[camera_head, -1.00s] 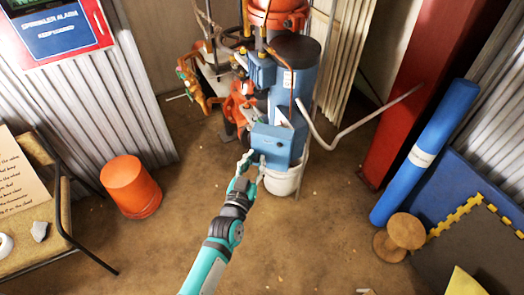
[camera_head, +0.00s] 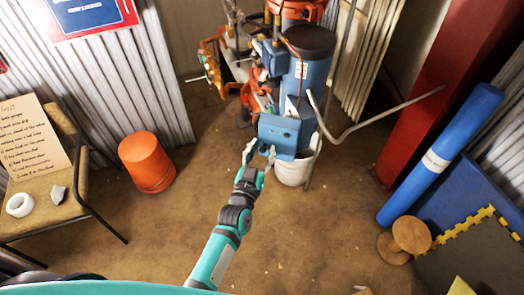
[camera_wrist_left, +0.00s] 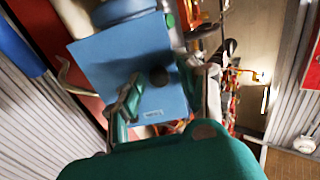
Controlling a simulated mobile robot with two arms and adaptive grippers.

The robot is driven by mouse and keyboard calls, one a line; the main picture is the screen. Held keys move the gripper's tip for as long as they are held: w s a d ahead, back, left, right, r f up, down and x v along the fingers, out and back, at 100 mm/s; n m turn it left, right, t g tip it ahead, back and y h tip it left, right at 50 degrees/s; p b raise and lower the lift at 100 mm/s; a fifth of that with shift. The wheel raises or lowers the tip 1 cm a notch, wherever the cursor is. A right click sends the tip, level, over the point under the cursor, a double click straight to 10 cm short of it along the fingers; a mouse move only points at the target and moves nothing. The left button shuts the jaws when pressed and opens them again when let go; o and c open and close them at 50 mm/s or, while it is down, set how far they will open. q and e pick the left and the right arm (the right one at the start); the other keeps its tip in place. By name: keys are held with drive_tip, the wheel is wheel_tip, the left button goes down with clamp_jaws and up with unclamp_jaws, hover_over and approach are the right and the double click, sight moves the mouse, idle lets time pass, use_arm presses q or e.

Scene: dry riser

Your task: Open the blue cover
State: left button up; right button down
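The blue cover (camera_head: 278,134) is a box-like blue panel low on the front of the blue riser assembly (camera_head: 310,68). In the left wrist view the cover (camera_wrist_left: 118,62) fills the middle as a flat blue plate with a dark round knob (camera_wrist_left: 158,76) and a small label near its lower edge. My left gripper (camera_head: 260,155) is at the cover's lower front. Its fingers are apart, one on either side of the knob in the left wrist view (camera_wrist_left: 172,80). I cannot tell whether they touch the cover. My right gripper is not in view.
A white bucket (camera_head: 293,172) stands under the cover. An orange bucket (camera_head: 147,162) and a chair (camera_head: 62,210) with a handwritten sign are at left. A bent grey pipe (camera_head: 345,132) reaches right towards a red column (camera_head: 432,95). The floor in front is clear.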

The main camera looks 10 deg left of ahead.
use_arm(q)
drive_tip(key=shift+s, duration=0.2)
drive_tip(key=s+a, duration=0.1)
drive_tip(key=s, duration=1)
drive_tip(key=shift+s+a, duration=0.15)
drive_tip(key=shift+s, duration=0.15)
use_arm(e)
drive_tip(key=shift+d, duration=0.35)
